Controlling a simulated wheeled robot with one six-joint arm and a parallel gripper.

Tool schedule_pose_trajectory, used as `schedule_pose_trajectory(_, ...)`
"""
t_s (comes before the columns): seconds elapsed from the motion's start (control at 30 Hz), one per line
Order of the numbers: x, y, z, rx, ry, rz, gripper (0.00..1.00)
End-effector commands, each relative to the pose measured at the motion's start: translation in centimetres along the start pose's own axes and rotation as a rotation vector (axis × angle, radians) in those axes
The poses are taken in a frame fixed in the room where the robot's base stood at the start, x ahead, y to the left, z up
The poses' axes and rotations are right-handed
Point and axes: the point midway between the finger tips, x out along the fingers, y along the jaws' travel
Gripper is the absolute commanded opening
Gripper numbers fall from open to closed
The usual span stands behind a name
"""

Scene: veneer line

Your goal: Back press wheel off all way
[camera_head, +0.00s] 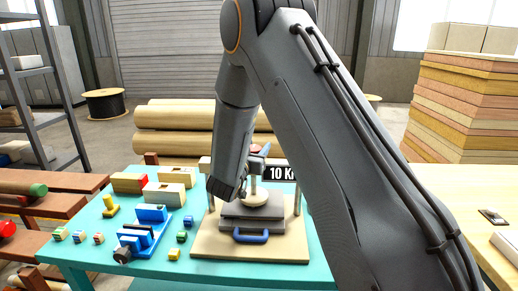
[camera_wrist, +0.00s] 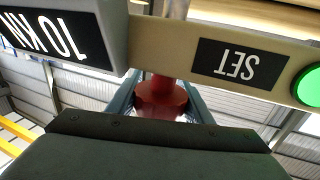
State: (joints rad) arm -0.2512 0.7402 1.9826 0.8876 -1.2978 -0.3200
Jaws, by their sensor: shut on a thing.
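The press (camera_head: 252,243) stands on the teal table with a pale base, grey plates, a blue handle in front and a "10 KN" display. My arm covers much of its top, and its wheel cannot be made out in the head view. In the wrist view, a red part of the press wheel (camera_wrist: 160,98) shows between the two blue-grey fingers of my gripper (camera_wrist: 161,82). The gripper is shut on it, beneath or behind the press's crossbar (camera_wrist: 205,58). The crossbar carries a "SET" label, a lit green lamp (camera_wrist: 309,86) and the display (camera_wrist: 62,32).
Blue fixtures (camera_head: 143,238), wooden blocks (camera_head: 172,193) and small coloured cubes lie on the table (camera_head: 95,215) left of the press. A stack of boards (camera_head: 462,110) rises at the right. My arm fills the middle.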

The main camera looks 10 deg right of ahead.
Motion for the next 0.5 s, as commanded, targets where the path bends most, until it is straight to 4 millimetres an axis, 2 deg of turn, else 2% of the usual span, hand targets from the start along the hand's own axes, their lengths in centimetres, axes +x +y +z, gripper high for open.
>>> schedule_pose_trajectory(0.5,-0.3,-1.1,0.4,-0.002,-0.004,-0.428,0.23)
